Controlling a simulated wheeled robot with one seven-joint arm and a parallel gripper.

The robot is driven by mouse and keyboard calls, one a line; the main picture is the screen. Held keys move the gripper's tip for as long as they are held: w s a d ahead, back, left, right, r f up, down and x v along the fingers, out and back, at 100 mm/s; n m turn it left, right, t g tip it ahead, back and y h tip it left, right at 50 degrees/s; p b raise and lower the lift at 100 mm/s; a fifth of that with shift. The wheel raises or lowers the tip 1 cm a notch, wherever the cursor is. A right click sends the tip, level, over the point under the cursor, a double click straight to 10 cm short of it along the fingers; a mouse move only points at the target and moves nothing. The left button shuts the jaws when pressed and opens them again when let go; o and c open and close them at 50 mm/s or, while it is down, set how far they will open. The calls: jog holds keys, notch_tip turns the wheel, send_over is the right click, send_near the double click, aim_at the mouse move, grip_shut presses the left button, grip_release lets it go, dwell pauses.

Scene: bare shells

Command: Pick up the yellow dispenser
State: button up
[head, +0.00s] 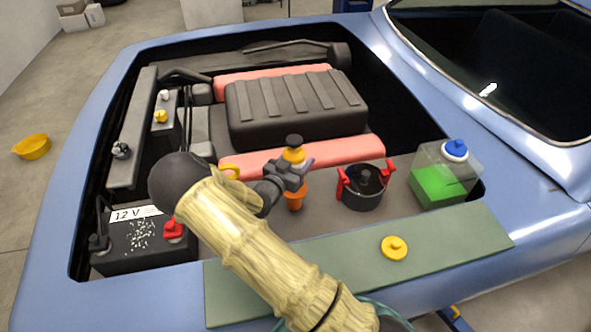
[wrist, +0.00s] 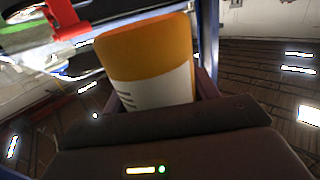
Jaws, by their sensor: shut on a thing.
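The yellow dispenser (head: 294,155) is a small yellow-orange bottle with a black top, upright in the engine bay in the head view. My gripper (head: 299,170) reaches in from the lower left and is shut on its middle. In the wrist view the dispenser (wrist: 150,55) shows as an orange-yellow body with a white label, between the fingers (wrist: 165,92). An orange part (head: 295,196) shows just below the fingers; I cannot tell whether it belongs to the dispenser or whether its base touches anything.
A black pot with red clips (head: 362,190) stands close on the right, then a green fluid tank with a blue cap (head: 446,175). A black battery (head: 145,240) is at left. A yellow cap (head: 394,248) lies on the green front strip (head: 340,262). A dark engine cover (head: 297,108) is behind.

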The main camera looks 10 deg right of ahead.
aim_at(297, 158)
notch_tip(297, 158, up, 5)
jog(key=shift+r+b, duration=0.15)
jog(key=shift+b, duration=0.15)
